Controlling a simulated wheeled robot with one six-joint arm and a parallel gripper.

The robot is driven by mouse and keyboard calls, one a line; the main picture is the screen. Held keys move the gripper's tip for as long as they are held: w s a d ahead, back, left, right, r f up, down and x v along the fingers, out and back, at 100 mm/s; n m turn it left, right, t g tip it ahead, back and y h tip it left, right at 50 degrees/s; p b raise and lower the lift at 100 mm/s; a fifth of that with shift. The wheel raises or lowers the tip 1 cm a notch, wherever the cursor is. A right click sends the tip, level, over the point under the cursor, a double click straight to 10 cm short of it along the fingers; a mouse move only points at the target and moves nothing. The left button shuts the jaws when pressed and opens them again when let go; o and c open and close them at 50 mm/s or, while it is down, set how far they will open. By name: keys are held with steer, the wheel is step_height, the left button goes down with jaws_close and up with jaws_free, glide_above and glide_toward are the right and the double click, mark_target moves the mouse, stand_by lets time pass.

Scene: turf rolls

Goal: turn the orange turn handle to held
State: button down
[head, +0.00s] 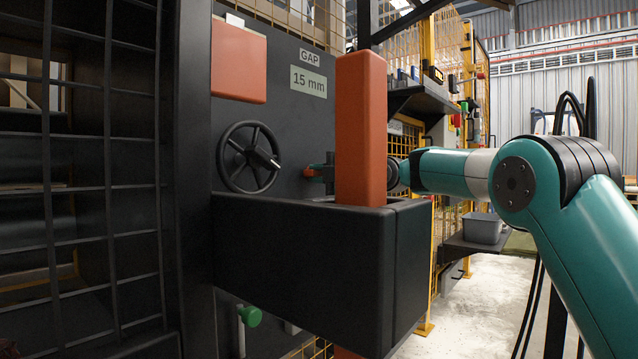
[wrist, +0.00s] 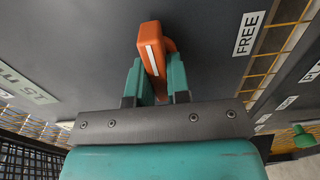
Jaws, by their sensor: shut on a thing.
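The orange turn handle (wrist: 152,45) is in the upper middle of the wrist view, on a dark panel, with a white stripe along its face. My gripper (wrist: 157,68) has one teal finger on each side of the handle and is shut on it. A FREE label (wrist: 249,33) is on the panel to the right of the handle. No held label can be read. In the head view only a small orange bit of the handle (head: 309,172) shows, left of an orange post that hides most of my gripper.
The orange post (head: 361,130) and a black box (head: 300,260) stand in front of the panel near my arm. A black handwheel (head: 248,157) is to the left, below an orange block (head: 238,62). A green knob (head: 250,316) sits low. A grey bin (head: 482,228) stands behind.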

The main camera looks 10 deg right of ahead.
stand_by(0.4)
steer(key=c, duration=1.1)
jaws_free()
steer(key=p+v, duration=0.1)
steer(key=v, duration=1.6)
steer(key=shift+s+d, duration=0.1)
steer(key=shift+s, duration=0.1)
